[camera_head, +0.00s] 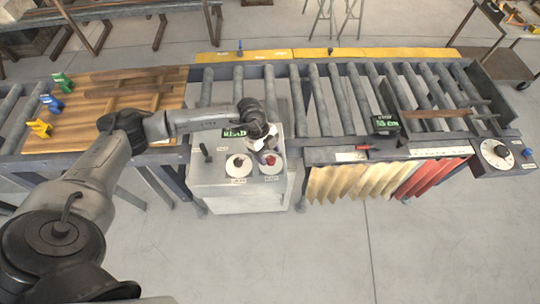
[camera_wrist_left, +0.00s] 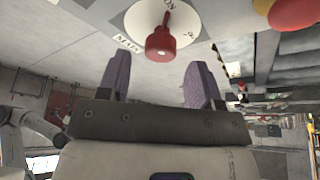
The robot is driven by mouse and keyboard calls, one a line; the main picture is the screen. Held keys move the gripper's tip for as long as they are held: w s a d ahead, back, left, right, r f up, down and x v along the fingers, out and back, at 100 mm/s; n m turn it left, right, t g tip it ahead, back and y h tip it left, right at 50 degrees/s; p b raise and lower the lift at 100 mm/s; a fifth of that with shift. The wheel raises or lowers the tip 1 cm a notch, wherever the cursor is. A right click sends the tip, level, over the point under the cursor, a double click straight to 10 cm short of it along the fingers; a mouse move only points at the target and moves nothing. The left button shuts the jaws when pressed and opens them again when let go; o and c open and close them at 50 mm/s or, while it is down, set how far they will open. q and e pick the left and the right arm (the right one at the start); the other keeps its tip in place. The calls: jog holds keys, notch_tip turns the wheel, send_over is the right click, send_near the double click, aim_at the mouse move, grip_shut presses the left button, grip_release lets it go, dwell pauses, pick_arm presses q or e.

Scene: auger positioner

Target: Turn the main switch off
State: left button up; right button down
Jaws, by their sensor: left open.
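A red switch knob (camera_wrist_left: 162,42) sits on a white round plate (camera_wrist_left: 185,18) with ON lettering in the left wrist view. My left gripper (camera_head: 265,147) is over the box by the right dial. Its two purple fingers (camera_wrist_left: 159,70) are open and empty, with the red knob just beyond their tips. My right gripper is out of view.
A lever (camera_head: 205,152) stands at the box's left, and a green display (camera_head: 234,132) is behind the dials. Roller conveyors (camera_head: 340,100) run behind. A wooden panel (camera_head: 105,120) lies at left. A yellow-and-red button (camera_wrist_left: 290,10) shows in the wrist view. The front floor is clear.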

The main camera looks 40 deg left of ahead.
aim_at(271, 161)
pick_arm(q)
jog(key=shift+x, duration=1.25)
jog(key=c, duration=0.9)
